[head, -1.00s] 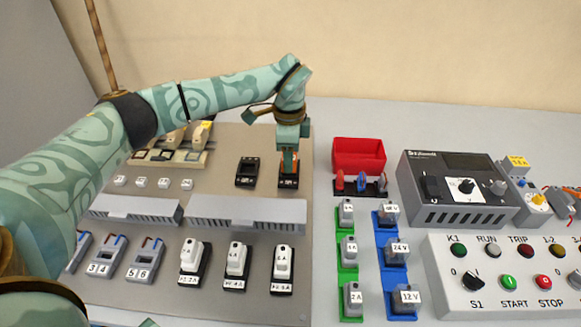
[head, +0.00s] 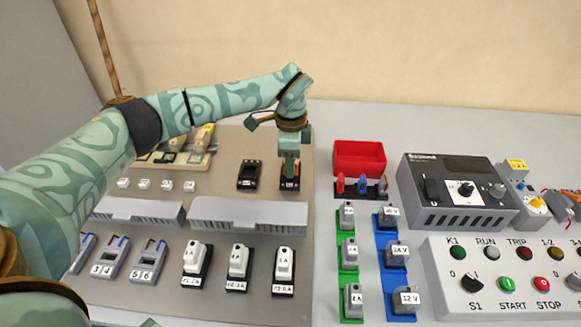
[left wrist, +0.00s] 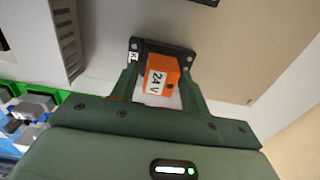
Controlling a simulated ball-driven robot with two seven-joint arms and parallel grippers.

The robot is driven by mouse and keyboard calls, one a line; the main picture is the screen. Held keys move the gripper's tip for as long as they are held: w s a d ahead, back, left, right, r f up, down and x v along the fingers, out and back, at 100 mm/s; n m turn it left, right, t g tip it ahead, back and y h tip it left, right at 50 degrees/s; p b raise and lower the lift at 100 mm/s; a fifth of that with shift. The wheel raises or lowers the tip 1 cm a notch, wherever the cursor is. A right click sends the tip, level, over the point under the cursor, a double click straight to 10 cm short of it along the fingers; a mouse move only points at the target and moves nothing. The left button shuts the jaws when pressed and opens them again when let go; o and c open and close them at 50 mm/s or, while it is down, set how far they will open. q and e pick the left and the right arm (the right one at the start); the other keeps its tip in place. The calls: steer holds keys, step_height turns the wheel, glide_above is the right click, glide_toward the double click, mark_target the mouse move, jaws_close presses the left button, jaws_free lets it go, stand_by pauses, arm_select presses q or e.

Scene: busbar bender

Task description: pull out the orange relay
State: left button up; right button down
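The orange relay (left wrist: 161,76), labelled 24 V, sits in a black socket (left wrist: 135,45) on the grey board. In the head view the socket (head: 290,186) is at the board's upper right, and my gripper hides most of the relay. My left gripper (head: 289,180) points down over it. In the left wrist view its two fingers (left wrist: 160,88) stand on either side of the relay. A narrow gap shows beside the left finger, so it looks open around the relay. Contact on the right side is unclear. My right gripper is not in view.
An empty black socket (head: 249,175) is just left of the relay. Grey wire ducts (head: 248,213) run across the board in front. A red bin (head: 359,157) and coloured plugs (head: 362,185) stand to the right.

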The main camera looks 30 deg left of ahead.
arm_select(q)
steer(key=c, duration=0.7)
steer(key=shift+c, duration=0.2)
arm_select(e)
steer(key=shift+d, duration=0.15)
arm_select(q)
steer(key=shift+r, duration=0.2)
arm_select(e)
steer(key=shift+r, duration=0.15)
arm_select(q)
steer(key=shift+r+p, duration=0.65)
steer(key=shift+r, duration=0.05)
steer(key=shift+r+p, duration=0.35)
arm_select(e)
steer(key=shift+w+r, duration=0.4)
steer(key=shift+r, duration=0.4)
